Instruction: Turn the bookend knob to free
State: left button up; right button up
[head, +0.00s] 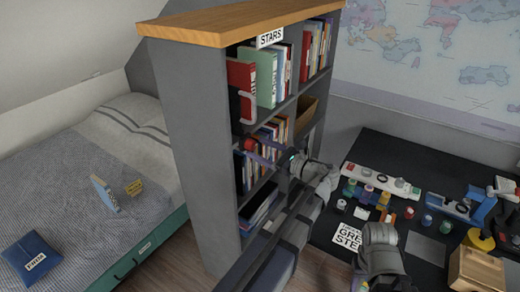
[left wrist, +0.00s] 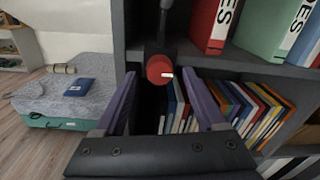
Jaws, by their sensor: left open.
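The red round knob (left wrist: 158,70) shows in the left wrist view at the end of a dark stem at the shelf edge. A short white mark on its face points right. My left gripper (left wrist: 161,76) is open, with its purple fingers either side of the knob and visible gaps between. My right gripper's fingers do not show; only a grey part of my arm is at lower right.
The grey bookcase (head: 192,150) holds binders and books, with a row of books (left wrist: 240,105) close behind the gripper. A bed (head: 75,170) stands left. A dark desk (head: 430,160) with small parts and tools lies right.

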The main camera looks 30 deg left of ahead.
pick_arm(q)
jog(key=shift+a, duration=0.15)
jog(key=shift+c, duration=0.2)
grip_shut()
dwell(0.4)
